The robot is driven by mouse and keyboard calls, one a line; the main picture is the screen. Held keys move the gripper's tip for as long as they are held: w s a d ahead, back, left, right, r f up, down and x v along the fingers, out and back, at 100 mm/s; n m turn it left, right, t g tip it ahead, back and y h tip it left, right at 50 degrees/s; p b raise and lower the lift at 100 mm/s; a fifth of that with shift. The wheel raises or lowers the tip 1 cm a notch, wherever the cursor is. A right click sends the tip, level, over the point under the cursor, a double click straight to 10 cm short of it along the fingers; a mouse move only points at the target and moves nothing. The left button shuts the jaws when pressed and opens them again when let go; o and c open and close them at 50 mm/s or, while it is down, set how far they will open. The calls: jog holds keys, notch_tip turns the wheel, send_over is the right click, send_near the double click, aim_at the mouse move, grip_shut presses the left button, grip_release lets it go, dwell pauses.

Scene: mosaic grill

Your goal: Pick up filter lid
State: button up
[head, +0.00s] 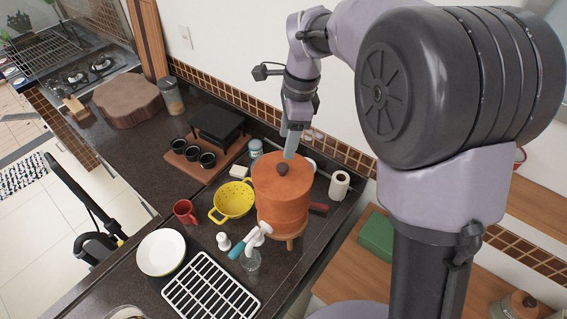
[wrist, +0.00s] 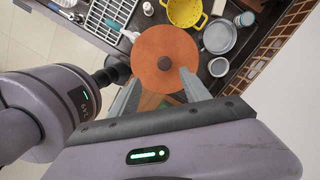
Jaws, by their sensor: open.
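The filter lid (head: 268,178) is a round orange clay disc with a dark knob (head: 282,169). It sits on top of the orange clay filter (head: 283,208), which stands on a small wooden stand. In the wrist view the lid (wrist: 163,45) lies just beyond my fingertips, with its knob (wrist: 164,63) roughly between their lines. My gripper (head: 291,154) is open and empty, pointing down close to the knob at the lid's wall side. It also shows in the wrist view (wrist: 160,80). I cannot tell whether the fingers touch the lid.
A yellow colander (head: 233,200), a red mug (head: 185,211) and a white plate (head: 161,252) stand to the left. A white rack (head: 210,288) lies in front. A paper roll (head: 339,185) stands to the right. The tiled wall (head: 345,150) is close behind.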

aim_at(283, 166)
jog(key=f, duration=0.7)
jog(key=w+a+f, duration=0.1)
jog(key=f, duration=0.2)
jog(key=shift+f+p, duration=0.15)
jog(key=shift+p, duration=0.25)
jog(key=shift+s, duration=0.15)
jog(key=shift+c, duration=1.3)
grip_shut()
